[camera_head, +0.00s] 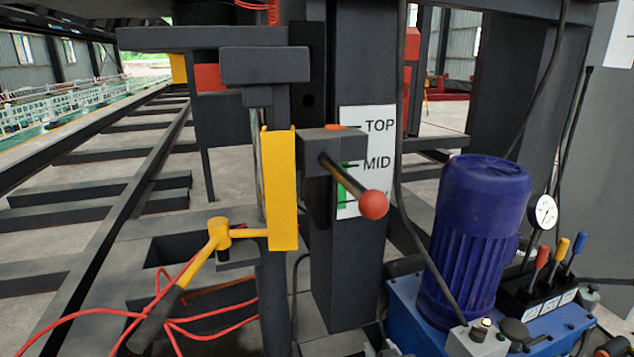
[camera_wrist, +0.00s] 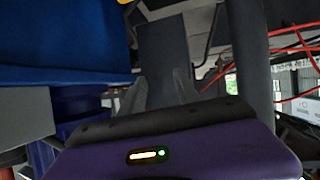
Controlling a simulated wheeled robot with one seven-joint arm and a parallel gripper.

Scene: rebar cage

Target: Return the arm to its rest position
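My gripper (camera_wrist: 162,88) shows only in the wrist view, beyond its purple wrist housing (camera_wrist: 190,145) with a small lit indicator. Its two grey fingers stand apart, with nothing visible between them; a dark grey upright surface lies behind the gap. No part of my arm shows in the head view, so the arm's overall pose is hidden.
The head view shows a red-knobbed lever (camera_head: 373,204) beside a TOP/MID sign (camera_head: 372,125), a yellow bracket (camera_head: 280,190), a blue motor (camera_head: 475,235), and red cables (camera_head: 200,325). In the wrist view, a blue surface (camera_wrist: 65,35) fills the upper left.

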